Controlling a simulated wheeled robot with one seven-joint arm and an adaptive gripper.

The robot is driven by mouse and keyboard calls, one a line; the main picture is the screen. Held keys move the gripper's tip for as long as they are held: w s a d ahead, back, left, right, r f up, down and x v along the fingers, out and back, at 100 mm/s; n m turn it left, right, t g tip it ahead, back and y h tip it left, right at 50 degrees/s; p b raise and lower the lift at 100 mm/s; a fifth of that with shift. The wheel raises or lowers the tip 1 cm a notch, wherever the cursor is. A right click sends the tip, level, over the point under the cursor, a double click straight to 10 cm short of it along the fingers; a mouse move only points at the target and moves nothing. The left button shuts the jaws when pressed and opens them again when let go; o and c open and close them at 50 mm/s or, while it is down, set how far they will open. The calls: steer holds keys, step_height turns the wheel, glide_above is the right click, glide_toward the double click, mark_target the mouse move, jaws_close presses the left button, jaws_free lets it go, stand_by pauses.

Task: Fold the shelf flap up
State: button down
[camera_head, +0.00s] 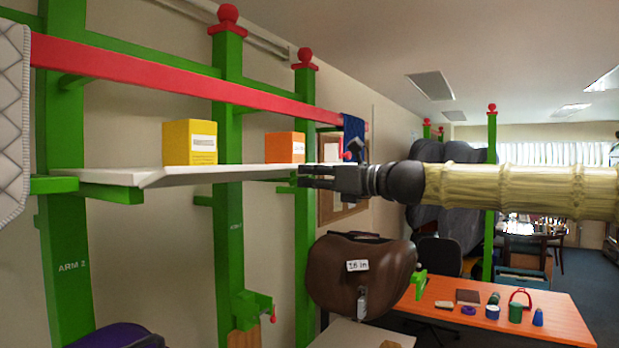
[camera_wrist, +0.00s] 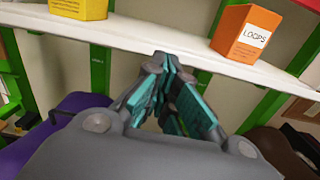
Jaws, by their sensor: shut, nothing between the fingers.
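The white shelf (camera_head: 215,173) runs along the green posts. Near its left end the front strip shows a fold or edge line, and I take this strip for the flap; it looks about level with the board or slightly lowered. In the wrist view the shelf's front edge (camera_wrist: 145,40) crosses the upper picture. My gripper (camera_head: 301,176) is at the right end of the shelf's front edge, and its fingers are shut and empty. In the wrist view the closed fingertips (camera_wrist: 166,62) overlap the shelf's front edge; I cannot tell whether they touch it.
A yellow box (camera_head: 190,143) and an orange box (camera_head: 285,147) stand on the shelf. A red rail (camera_head: 180,80) runs above. An orange table (camera_head: 470,320) with small items stands lower right. Open air lies in front of the shelf.

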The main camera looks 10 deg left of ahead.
steer(key=shift+f, duration=0.1)
step_height(320, 180, down, 4)
steer(key=d+b, duration=0.1)
steer(key=b, duration=0.2)
steer(key=s+d+r+b, duration=0.2)
steer(key=s+d+r, duration=0.2)
steer(key=d+r, duration=0.2)
steer(key=shift+d+r, duration=0.35)
steer(key=shift+d, duration=0.35)
